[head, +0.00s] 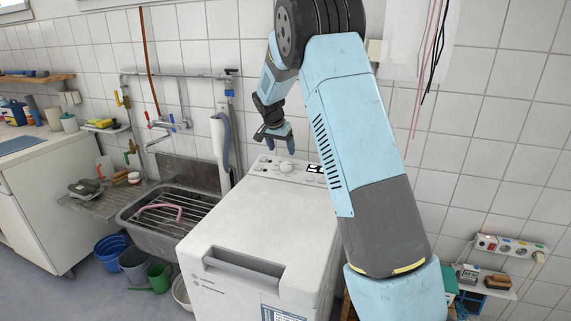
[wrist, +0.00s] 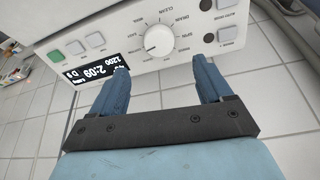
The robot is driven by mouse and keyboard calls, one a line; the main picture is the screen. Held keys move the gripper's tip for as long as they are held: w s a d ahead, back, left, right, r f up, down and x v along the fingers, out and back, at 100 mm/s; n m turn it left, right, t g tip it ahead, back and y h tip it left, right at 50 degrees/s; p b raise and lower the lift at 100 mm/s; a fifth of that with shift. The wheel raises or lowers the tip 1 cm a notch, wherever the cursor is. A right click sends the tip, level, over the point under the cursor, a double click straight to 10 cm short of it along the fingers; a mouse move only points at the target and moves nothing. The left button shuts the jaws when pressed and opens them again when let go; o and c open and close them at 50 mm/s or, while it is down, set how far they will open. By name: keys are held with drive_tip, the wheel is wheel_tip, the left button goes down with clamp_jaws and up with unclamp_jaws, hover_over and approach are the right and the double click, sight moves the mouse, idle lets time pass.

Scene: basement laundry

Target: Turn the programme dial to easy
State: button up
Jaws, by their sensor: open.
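The programme dial (wrist: 160,39) is a round white knob on the washing machine's white control panel. Printed words ring it; CLEAN, DRAIN and SPIN can be made out, upside down. In the head view the dial (head: 286,168) is small, at the back of the white machine (head: 262,232). My gripper (wrist: 161,68) is open, its blue fingers apart and short of the dial in the wrist view, with nothing between them. In the head view my gripper (head: 279,146) hangs just above the panel.
A lit display (wrist: 97,72) reads 2:09 beside the dial, with square buttons (wrist: 75,47) near it and more on the other side. A tiled wall stands behind the machine.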

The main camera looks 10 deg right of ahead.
sight(286, 164)
drive_tip(key=x, duration=0.9)
drive_tip(key=shift+c, duration=0.3)
drive_tip(key=c, duration=1)
drive_tip(key=shift+o, duration=0.2)
drive_tip(key=shift+m, duration=0.3)
drive_tip(key=m, duration=0.3)
drive_tip(key=shift+m+g, duration=0.5)
drive_tip(key=shift+m, duration=1.7)
